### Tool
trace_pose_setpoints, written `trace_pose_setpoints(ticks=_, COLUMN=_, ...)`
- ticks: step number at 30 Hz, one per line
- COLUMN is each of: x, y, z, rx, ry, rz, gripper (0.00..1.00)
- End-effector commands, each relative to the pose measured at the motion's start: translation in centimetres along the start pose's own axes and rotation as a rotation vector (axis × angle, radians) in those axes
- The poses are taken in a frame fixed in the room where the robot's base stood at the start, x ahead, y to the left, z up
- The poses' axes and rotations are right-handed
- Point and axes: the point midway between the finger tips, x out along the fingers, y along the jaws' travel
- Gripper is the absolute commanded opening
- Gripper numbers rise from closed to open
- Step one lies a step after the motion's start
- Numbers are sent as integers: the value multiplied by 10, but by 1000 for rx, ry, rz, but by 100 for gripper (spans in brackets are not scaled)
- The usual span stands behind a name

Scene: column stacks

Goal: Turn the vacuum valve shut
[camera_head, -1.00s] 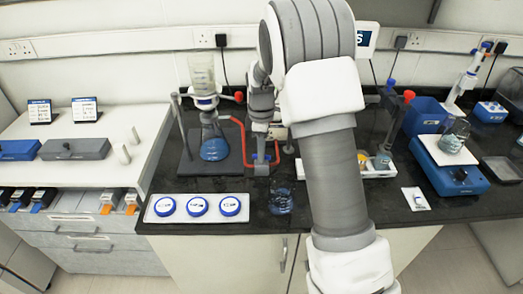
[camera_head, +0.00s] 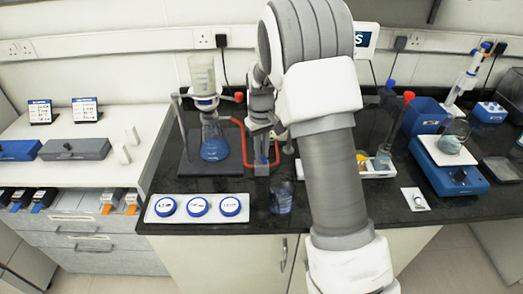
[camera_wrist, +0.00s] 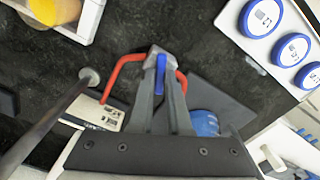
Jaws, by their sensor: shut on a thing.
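The vacuum valve (camera_head: 261,169) stands on the dark bench, with red tubing (camera_head: 238,125) running from the filter flask (camera_head: 213,146) of blue liquid. In the wrist view its blue handle (camera_wrist: 160,76) lies between my fingertips, with red tubing (camera_wrist: 128,68) on both sides. My gripper (camera_wrist: 160,85) is shut on this handle from above. In the head view my gripper (camera_head: 261,143) points down over the valve. My fingers and arm hide part of the valve body.
A white tray with three blue-lidded dishes (camera_head: 197,206) lies at the front. A glass beaker (camera_head: 281,197) stands close in front of the valve. A metal rod (camera_wrist: 50,120) stands beside my gripper. A balance (camera_head: 449,172) is at the right.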

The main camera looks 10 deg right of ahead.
Motion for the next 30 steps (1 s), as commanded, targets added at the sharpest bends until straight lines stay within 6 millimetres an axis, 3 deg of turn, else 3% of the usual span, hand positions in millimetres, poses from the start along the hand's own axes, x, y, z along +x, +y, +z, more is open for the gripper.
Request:
trace_pose_setpoints(ticks=15, x=-1, y=0, z=0, rx=381, ry=1, rz=1, gripper=0)
trace_pose_setpoints(ticks=30, x=0, y=0, z=0, rx=479, ry=1, rz=0, gripper=0)
